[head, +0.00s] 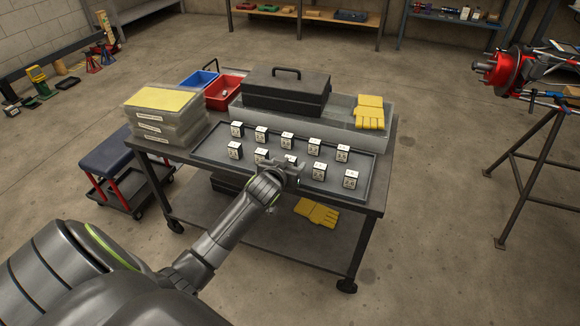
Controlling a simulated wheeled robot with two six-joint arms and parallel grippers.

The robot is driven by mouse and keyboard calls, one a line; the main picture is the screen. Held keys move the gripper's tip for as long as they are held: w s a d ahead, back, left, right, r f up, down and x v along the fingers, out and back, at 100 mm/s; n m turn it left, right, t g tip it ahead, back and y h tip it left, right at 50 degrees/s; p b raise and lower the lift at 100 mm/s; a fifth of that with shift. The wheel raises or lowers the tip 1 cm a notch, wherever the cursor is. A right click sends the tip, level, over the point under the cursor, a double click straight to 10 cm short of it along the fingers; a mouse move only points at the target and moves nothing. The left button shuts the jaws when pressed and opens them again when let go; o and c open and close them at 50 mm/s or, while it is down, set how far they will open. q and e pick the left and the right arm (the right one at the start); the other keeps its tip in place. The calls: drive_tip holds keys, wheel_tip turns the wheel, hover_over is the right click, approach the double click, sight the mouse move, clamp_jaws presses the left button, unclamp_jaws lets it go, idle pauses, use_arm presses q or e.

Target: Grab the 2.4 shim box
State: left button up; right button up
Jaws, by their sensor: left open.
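Several small white shim boxes with black sides stand in two rows on a grey tray (217,156) on the cart. The back row runs from a far-left box (237,129) to a right box (343,153). The front row runs from a left box (235,150) to a right box (350,179). The labels are too small to read, so I cannot tell which is 2.4. My left gripper (294,168) is open over the front row, at its middle box (290,159), which it partly hides. I cannot tell whether it touches that box. My right gripper is not in view.
A black toolbox (285,92) and yellow gloves (370,113) are at the cart's back. Stacked clear cases (165,128), a blue bin (199,82) and a red bin (224,92) stand at left. A red-hubbed assembly on a stand (508,72) is at right.

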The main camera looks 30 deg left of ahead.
use_arm(q)
drive_tip(key=shift+w+a+f, duration=0.15)
drive_tip(key=shift+w+f, duration=0.05)
drive_tip(key=shift+w, duration=0.3)
drive_tip(key=c, duration=1)
drive_tip(key=shift+c, duration=0.4)
drive_tip(key=shift+r, duration=0.15)
